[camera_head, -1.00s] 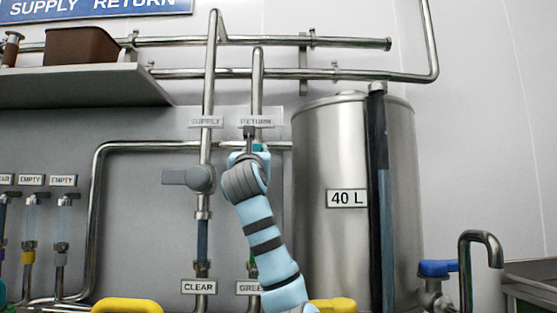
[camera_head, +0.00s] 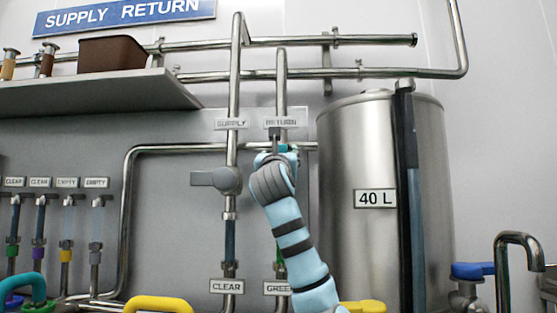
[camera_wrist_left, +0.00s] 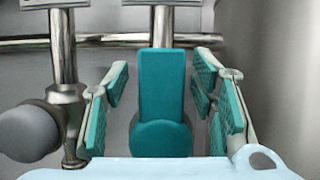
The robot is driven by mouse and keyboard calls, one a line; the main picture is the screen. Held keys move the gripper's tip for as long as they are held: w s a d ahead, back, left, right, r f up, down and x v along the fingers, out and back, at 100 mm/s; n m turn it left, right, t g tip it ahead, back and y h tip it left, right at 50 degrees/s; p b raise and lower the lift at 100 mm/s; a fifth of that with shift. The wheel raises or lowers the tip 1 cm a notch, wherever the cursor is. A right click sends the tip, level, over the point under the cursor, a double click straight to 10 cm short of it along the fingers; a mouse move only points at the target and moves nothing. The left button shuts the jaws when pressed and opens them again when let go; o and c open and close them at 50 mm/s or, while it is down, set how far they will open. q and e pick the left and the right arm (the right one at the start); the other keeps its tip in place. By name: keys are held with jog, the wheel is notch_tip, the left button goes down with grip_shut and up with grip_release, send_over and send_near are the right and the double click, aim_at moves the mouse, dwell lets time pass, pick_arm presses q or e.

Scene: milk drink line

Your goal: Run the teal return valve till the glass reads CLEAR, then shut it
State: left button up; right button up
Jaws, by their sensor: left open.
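The teal return valve (camera_wrist_left: 162,138) shows in the left wrist view, its flat handle upright and in line with the pipe behind it. My left gripper (camera_wrist_left: 160,82) is open, with its teal-padded fingers on either side of the handle and gaps showing on both sides. In the head view my left gripper (camera_head: 279,148) is in front of the return pipe (camera_head: 282,95), below the RETURN label, and hides most of the valve. The return glass is mostly hidden by my arm. The tag below it (camera_head: 277,288) is partly covered and reads "GREE". My right gripper is not in view.
The grey supply valve (camera_head: 218,180) is close on the left, its handle sideways; its glass tag (camera_head: 227,286) reads CLEAR. A 40 L steel tank (camera_head: 345,150) stands on the right. A shelf (camera_head: 100,92) juts out at upper left. A blue-handled tap (camera_head: 470,270) is at lower right.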

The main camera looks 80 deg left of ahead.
pick_arm(q)
jog(key=v, duration=1.1)
jog(key=shift+d+f, duration=0.15)
jog(key=shift+f, duration=0.05)
